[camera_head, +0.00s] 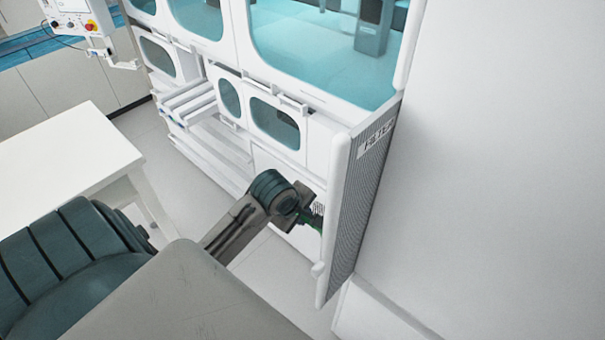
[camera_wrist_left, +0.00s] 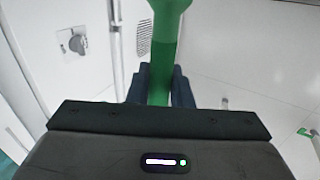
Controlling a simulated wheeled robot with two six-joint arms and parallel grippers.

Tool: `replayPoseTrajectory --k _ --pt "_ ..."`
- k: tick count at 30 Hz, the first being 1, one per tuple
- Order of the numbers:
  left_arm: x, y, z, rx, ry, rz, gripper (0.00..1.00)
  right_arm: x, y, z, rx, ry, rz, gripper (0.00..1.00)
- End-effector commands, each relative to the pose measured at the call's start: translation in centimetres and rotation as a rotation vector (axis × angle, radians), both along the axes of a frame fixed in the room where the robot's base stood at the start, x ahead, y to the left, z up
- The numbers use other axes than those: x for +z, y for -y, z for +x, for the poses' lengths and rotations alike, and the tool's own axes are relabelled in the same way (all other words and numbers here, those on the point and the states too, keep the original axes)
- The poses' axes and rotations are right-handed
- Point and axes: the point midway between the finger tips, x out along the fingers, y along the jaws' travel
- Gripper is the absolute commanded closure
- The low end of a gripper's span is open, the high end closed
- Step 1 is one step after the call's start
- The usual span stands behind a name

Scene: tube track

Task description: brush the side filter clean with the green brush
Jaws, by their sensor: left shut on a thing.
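The side filter (camera_head: 367,200) is a tall dark mesh panel with a label on the side of the white machine, seen at a steep angle in the head view. My left gripper (camera_head: 305,212) is in front of the machine, just left of the filter's white front edge. It is shut on the green brush (camera_head: 317,223), which is partly hidden by the gripper in the head view. In the left wrist view the green handle (camera_wrist_left: 164,60) stands up between the dark fingers; the bristles are not clearly seen. I cannot tell whether the brush touches anything. My right gripper is not in view.
The white machine (camera_head: 315,150) has windows and open drawers (camera_head: 190,100) on its front. A white table (camera_head: 60,150) stands at the left. A plain white wall (camera_head: 500,150) is at the right. A small green item (camera_wrist_left: 307,132) shows at the wrist view's right edge.

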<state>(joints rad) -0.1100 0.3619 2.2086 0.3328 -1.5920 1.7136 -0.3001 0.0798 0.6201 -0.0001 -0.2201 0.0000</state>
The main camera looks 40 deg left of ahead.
Motion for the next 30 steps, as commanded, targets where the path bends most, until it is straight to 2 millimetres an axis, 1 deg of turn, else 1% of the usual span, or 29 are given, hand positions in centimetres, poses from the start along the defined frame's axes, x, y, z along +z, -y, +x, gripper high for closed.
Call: replayPoseTrajectory --k 6,14,22,30 --pt "-1.2 0.0 -0.1 0.001 -0.002 0.0 1.0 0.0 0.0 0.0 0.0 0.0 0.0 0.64" --pt "-1.9 0.0 -0.1 0.0 -0.003 0.0 1.0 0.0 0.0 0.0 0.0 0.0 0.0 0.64" --pt "-3.2 0.1 -0.1 0.0 -0.003 -0.002 1.0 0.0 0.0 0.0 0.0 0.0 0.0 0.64" --pt "-3.4 0.0 -0.1 0.0 -0.001 -0.001 1.0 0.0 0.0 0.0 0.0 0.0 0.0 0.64"
